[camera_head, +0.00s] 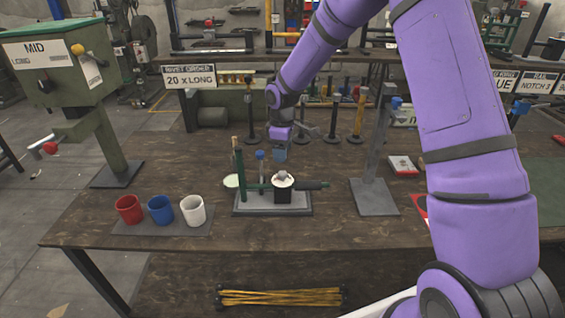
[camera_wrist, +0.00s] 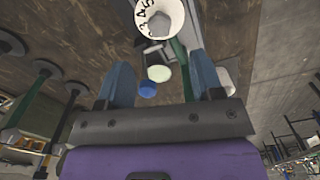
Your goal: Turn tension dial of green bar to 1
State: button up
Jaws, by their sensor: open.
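The green bar (camera_head: 258,187) lies across a small press on a grey base (camera_head: 272,207) at the middle of the bench. Its tension dial (camera_head: 284,181) is a white disc with a grey knob on top. In the wrist view the dial (camera_wrist: 145,13) is at the top edge, partly cut off; dark digits, seemingly 3, 4 and 5, show on its rim. I cannot tell its setting. My gripper (camera_head: 279,155) has blue fingers, open and empty, above and behind the press in the head view. The dial lies beyond the fingertips in the wrist view, apart from them.
A red cup (camera_head: 129,208), a blue cup (camera_head: 160,209) and a white cup (camera_head: 193,210) stand left of the press. A grey post stand (camera_head: 375,196) is to its right. A green upright (camera_head: 240,170) and a blue-topped pin (camera_head: 260,156) rise near the dial.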

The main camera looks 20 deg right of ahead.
jog(key=shift+r, duration=1.25)
jog(key=shift+r, duration=0.1)
jog(key=s+d+r+m+t+h, duration=0.1)
jog(key=s+d+r+m, duration=0.15)
jog(key=s+r, duration=0.65)
jog(key=s+d+r+m+t, duration=0.1)
jog(key=s+d+r+m, duration=0.15)
jog(key=s+r, duration=0.6)
jog(key=s+d+r+m+t, duration=0.1)
jog(key=s+r+m, duration=0.2)
jog(key=s, duration=0.7)
jog(key=s+r+m+t+y, duration=0.1)
jog(key=s+r, duration=0.4)
jog(key=s, duration=0.5)
jog(key=m+t, duration=0.1)
jog(key=m, duration=0.1)
jog(key=shift+s+d+r+m, duration=0.15)
jog(key=shift+s+d+m, duration=0.15)
jog(key=shift+d, duration=0.1)
